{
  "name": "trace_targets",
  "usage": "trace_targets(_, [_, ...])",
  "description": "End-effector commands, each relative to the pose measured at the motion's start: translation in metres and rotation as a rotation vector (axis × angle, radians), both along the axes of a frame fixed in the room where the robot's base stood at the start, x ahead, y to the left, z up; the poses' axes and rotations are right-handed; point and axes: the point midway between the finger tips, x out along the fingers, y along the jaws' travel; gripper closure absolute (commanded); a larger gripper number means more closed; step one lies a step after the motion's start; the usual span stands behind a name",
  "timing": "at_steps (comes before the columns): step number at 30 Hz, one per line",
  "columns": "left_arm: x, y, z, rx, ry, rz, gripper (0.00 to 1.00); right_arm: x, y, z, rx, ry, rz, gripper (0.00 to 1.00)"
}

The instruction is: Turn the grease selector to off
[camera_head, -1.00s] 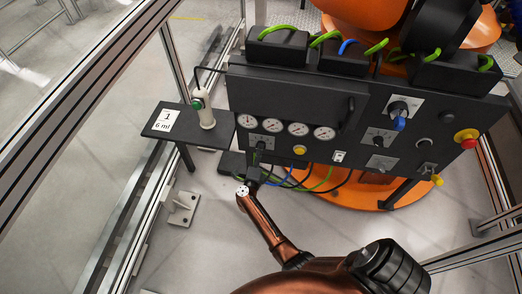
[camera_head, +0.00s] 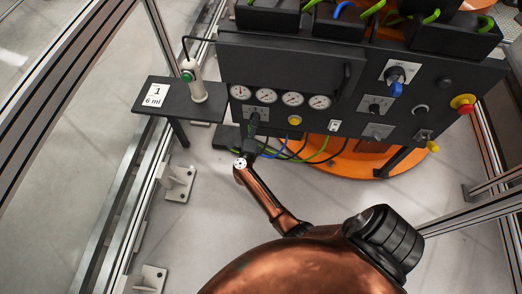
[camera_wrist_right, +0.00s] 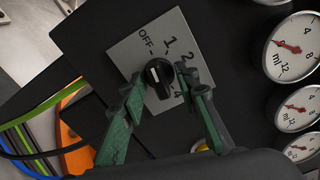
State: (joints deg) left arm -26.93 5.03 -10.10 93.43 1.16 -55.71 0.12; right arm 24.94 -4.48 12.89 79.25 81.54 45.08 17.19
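The selector is a black round knob (camera_wrist_right: 158,74) on a light plate (camera_wrist_right: 130,52) marked OFF, 1, 2 and 4, seen in the right wrist view. A pale mark shows on the knob's face; I cannot tell surely which label it points to. My right gripper (camera_wrist_right: 161,78) has its green fingers apart, one on each side of the knob. Whether they touch it I cannot tell. In the head view my right gripper (camera_head: 250,142) is at the panel's lower left, just below the selector plate (camera_head: 257,114), partly covering it. My left gripper is not in view.
The dark panel (camera_head: 285,65) carries several round gauges (camera_head: 266,96), a yellow button (camera_head: 294,120), a blue-handled switch (camera_head: 396,88) and a red knob (camera_head: 465,108). A side shelf (camera_head: 150,112) holds a pale dispenser (camera_head: 195,82). Cables hang below the panel.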

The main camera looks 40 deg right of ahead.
Motion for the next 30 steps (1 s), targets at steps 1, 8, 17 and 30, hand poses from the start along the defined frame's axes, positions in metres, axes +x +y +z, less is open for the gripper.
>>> trace_targets(1, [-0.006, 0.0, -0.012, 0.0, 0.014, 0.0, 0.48, -0.002, -0.001, -0.009, 0.025, -0.027, -0.002, 0.71])
trace_targets(8, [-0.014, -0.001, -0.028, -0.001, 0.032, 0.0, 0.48, -0.009, 0.01, -0.005, 0.143, -0.154, 0.0, 0.71])
trace_targets(17, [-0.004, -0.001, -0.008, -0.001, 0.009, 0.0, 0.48, -0.046, 0.053, 0.001, 0.14, -0.157, 0.0, 0.71])
trace_targets(30, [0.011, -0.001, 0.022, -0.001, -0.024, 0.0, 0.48, -0.076, 0.088, -0.062, -0.217, 0.206, 0.296, 0.71])
